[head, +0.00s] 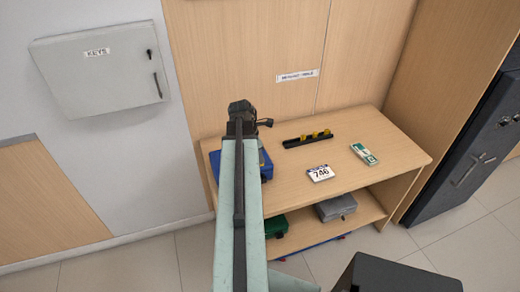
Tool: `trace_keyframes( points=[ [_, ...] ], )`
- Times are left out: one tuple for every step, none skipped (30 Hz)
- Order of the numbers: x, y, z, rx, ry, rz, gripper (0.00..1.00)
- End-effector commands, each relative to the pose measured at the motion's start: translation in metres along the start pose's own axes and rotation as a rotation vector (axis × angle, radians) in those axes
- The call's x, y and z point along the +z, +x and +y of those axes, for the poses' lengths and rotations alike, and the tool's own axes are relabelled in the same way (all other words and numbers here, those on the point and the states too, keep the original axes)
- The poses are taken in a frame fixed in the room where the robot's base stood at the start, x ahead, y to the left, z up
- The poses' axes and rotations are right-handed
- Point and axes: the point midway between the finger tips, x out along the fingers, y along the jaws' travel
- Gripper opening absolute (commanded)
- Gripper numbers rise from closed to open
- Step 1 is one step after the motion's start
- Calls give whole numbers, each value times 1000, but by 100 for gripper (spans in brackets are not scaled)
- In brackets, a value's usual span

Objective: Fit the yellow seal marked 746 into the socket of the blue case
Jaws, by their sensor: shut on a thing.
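The blue case (229,166) lies at the left end of the wooden counter, largely hidden behind my arm; its socket does not show. My gripper (265,122) is over the back of the counter near the case, seen from behind. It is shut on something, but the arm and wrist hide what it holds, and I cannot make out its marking. Yellow seals (307,136) stand in a black rack (295,142) right of the gripper; their numbers are too small to read. A white card (320,173) reading 746 lies in front of the rack.
A green and white item (364,153) lies at the counter's (398,160) right. The lower shelf holds a grey case (336,207) and a green case (274,227). A dark safe (468,150) stands right. A key cabinet (100,70) hangs left. The counter's front right is clear.

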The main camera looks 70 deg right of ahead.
Motion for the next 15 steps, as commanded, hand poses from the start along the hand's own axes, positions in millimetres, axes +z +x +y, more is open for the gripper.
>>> trace_keyframes(
  points=[
    [-1,3,-1,0,0,0,0],
    [-1,4,-1,0,0,0,0],
    [-1,5,-1,0,0,0,0],
    [-2,5,-1,0,1,0,0],
    [-2,6,-1,0,1,0,0],
    [-2,7,-1,0,1,0,0],
    [-2,8,-1,0,1,0,0],
    [-3,9,-1,0,1,0,0],
    [-3,11,-1,0,1,0,0],
    [-3,12,-1,0,1,0,0],
    [-4,14,-1,0,1,0,0],
    [-4,16,-1,0,1,0,0],
    [-5,17,-1,0,1,0,0],
    [-5,19,-1,0,2,0,0],
    [-6,21,-1,0,2,0,0]
  ],
)
